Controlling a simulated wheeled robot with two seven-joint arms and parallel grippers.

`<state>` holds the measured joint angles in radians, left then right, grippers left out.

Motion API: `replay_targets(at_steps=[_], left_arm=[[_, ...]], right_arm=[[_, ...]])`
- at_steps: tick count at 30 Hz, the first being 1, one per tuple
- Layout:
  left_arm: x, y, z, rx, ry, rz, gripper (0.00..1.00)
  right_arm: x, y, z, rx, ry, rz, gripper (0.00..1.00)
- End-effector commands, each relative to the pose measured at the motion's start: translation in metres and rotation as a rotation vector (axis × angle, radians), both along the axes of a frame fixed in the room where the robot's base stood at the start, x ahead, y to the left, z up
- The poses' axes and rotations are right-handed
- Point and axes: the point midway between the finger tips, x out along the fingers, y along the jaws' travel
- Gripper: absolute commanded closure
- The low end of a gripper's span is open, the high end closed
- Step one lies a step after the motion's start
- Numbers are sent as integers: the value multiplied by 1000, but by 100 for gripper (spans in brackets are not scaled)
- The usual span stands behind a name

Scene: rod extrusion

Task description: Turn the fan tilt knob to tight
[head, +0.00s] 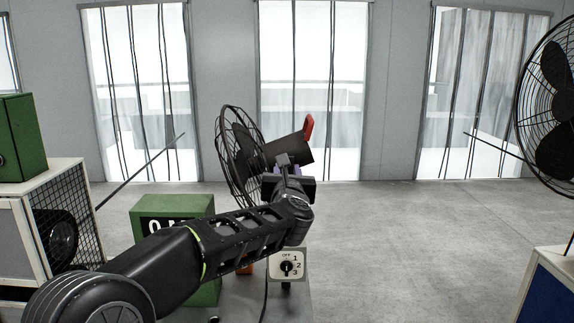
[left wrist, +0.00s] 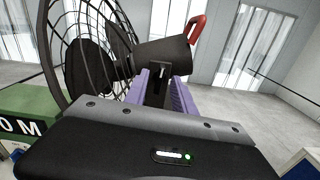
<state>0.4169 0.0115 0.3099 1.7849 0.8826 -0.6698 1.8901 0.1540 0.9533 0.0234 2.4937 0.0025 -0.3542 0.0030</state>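The fan (head: 240,150) has a round black wire cage facing left, a dark motor housing (head: 292,151) and a red handle (head: 309,126) at its rear. In the left wrist view the housing (left wrist: 162,52) is just beyond my left gripper (left wrist: 161,80). Its purple fingers lie on either side of a dark upright part below the housing. A small grey piece, possibly the tilt knob (left wrist: 155,68), shows at the fingertips. Whether the fingers press on it is hidden. In the head view my left gripper (head: 284,171) is under the housing. My right gripper is not in view.
A switch plate (head: 287,265) marked OFF 1 2 3 is below my left wrist. A green box (head: 172,210) stands behind my left arm. A second fan (head: 553,105) is at the right edge. The floor (head: 420,235) right of the fan is open.

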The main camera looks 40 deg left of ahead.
Motion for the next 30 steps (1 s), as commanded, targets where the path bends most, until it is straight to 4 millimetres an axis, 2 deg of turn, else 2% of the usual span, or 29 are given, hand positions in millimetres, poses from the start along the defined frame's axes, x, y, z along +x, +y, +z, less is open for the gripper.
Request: replay_targets(at_steps=[4, 13, 24, 30], left_arm=[[11, 8, 1, -1, 1, 0, 69], [12, 9, 0, 1, 0, 0, 69], [12, 9, 0, 0, 0, -1, 99], [12, 9, 0, 0, 0, -1, 100]], right_arm=[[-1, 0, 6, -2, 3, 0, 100], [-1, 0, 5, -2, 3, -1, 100], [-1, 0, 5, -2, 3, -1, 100], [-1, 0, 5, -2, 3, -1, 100]])
